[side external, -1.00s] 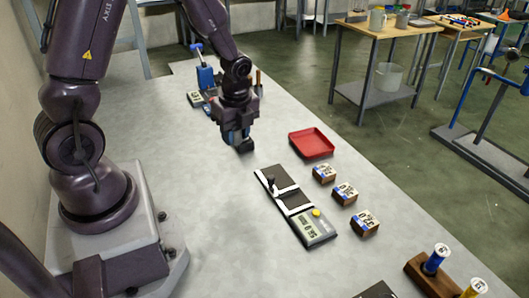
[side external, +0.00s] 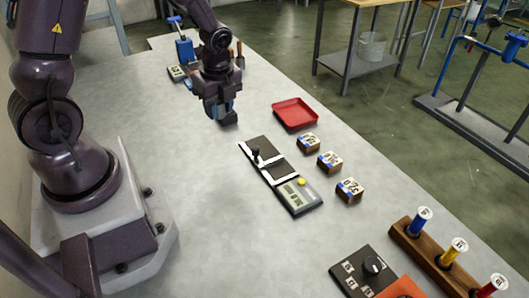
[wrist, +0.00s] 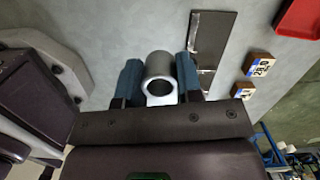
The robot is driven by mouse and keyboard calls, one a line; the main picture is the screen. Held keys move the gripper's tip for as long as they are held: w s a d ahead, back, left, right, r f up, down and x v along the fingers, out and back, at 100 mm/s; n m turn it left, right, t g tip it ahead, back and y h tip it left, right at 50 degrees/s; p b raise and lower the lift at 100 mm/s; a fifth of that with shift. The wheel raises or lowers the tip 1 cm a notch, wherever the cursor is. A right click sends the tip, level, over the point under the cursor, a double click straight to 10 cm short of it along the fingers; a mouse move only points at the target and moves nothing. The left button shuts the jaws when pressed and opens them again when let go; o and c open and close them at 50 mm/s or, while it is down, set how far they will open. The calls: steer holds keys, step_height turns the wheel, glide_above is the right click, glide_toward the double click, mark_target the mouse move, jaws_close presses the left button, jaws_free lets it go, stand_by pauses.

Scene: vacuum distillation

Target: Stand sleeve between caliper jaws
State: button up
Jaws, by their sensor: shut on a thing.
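My gripper (wrist: 160,88) is shut on a grey metal sleeve (wrist: 160,65), which sits between its blue fingers with its round open end toward the wrist camera. In the side external view my gripper (side external: 226,115) is low over the table, left of and behind the caliper; the sleeve is not clear there. Part of the caliper (wrist: 210,45) shows right of my gripper in the wrist view.
A red tray (side external: 295,114) lies behind and right of the caliper. Several numbered blocks (side external: 330,161) line its right side. A wooden rack (side external: 425,250) with coloured spools and a dark knob panel (side external: 362,270) stand at the front right. The table between gripper and caliper is clear.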

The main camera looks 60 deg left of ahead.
steer(key=m, duration=0.2)
glide_above(280, 172)
steer(key=s+a, duration=0.3)
steer(key=s, duration=0.1)
steer(key=f, duration=0.5)
steer(key=shift+w, duration=0.25)
steer(key=shift+n, duration=0.9)
steer(key=w+d, duration=0.1)
steer(key=w+d+f, duration=0.1)
steer(key=w+d, duration=0.1)
steer(key=shift+w+d+f, duration=0.2)
steer(key=shift+w, duration=0.1)
steer(key=shift+n, duration=0.3)
steer(key=shift+f, duration=2.7)
steer(key=shift+f, duration=0.25)
